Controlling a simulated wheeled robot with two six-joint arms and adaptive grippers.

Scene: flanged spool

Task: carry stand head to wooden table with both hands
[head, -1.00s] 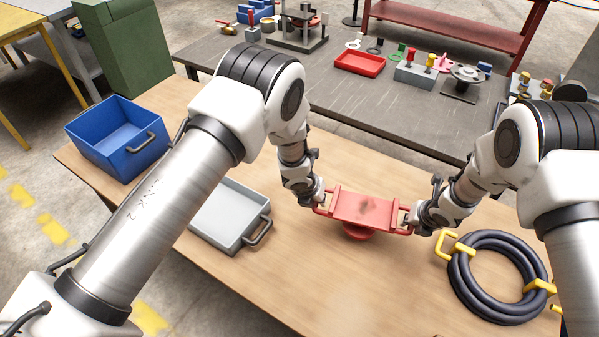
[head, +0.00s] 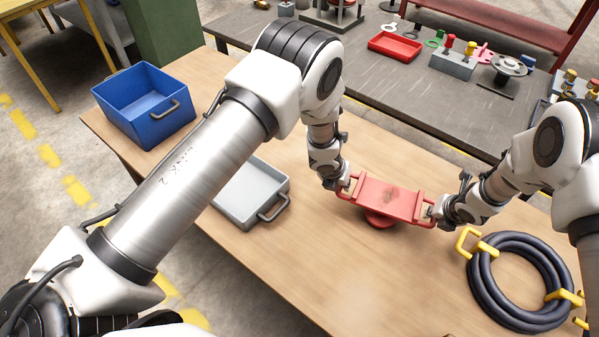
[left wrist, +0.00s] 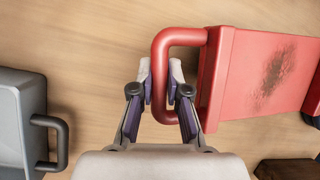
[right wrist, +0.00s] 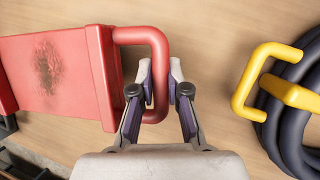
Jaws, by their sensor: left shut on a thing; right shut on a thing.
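The stand head is a red plate (head: 388,199) with a dark smudge, a round red base below it and a loop handle at each end. It is over the wooden table (head: 330,265); whether the base touches the wood cannot be told. My left gripper (head: 343,188) is shut on the left handle, which also shows in the left wrist view (left wrist: 160,80). My right gripper (head: 436,213) is shut on the right handle, seen in the right wrist view (right wrist: 158,75). The plate looks about level.
A grey tray (head: 285,190) and a blue bin (head: 185,125) stand left on the wooden table. A black hose coil (head: 490,300) with yellow handles lies close on the right. A dark bench (head: 400,105) behind holds a red tray (head: 395,47) and several parts.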

